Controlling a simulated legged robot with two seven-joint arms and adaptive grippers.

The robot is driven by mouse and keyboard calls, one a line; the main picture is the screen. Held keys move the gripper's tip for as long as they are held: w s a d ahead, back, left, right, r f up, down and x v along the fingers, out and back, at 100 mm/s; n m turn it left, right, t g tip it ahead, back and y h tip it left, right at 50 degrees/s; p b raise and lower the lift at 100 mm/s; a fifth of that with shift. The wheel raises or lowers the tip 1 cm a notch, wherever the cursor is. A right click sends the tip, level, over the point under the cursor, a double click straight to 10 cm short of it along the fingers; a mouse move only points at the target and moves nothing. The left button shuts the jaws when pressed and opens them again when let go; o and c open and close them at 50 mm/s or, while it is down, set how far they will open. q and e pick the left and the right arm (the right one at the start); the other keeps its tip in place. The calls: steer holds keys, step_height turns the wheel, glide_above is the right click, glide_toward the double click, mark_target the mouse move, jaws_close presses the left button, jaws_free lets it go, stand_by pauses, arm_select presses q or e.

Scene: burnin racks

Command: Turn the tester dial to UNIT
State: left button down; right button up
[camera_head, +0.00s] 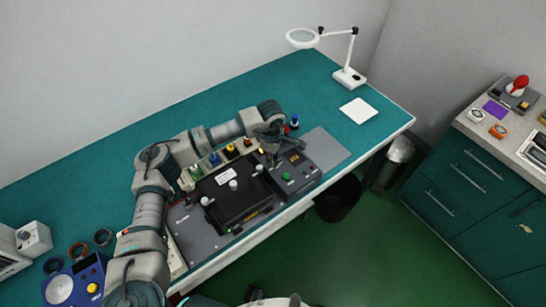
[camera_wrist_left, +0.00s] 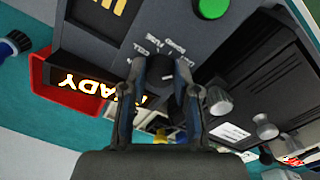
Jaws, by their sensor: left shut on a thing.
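The tester (camera_head: 303,180) is a dark grey box with a green button (camera_head: 287,176), at the front right of the bench. My left gripper (camera_head: 272,152) reaches down over its back left part and hides the dial in the head view. In the left wrist view my left gripper (camera_wrist_left: 160,72) is shut on the dark dial (camera_wrist_left: 160,70), one finger on each side. Printed labels, among them CELL and FUSE, ring the dial on the tester's face (camera_wrist_left: 180,22). I cannot make out which label the dial points to. The green button also shows there (camera_wrist_left: 212,8).
A black fixture (camera_head: 235,200) with pale knobs lies left of the tester. A lit READY sign (camera_wrist_left: 90,88) and a red bin (camera_wrist_left: 55,90) are close to my fingers. A grey mat (camera_head: 328,148) lies bare to the right. A lamp (camera_head: 348,78) stands behind.

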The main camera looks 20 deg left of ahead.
arm_select(q)
steer(key=shift+w, duration=0.1)
steer(key=c, duration=0.9)
jaws_free()
steer(key=shift+o, duration=0.2)
step_height(320, 180, up, 12)
steer(key=shift+s, duration=0.2)
steer(key=shift+a, duration=0.1)
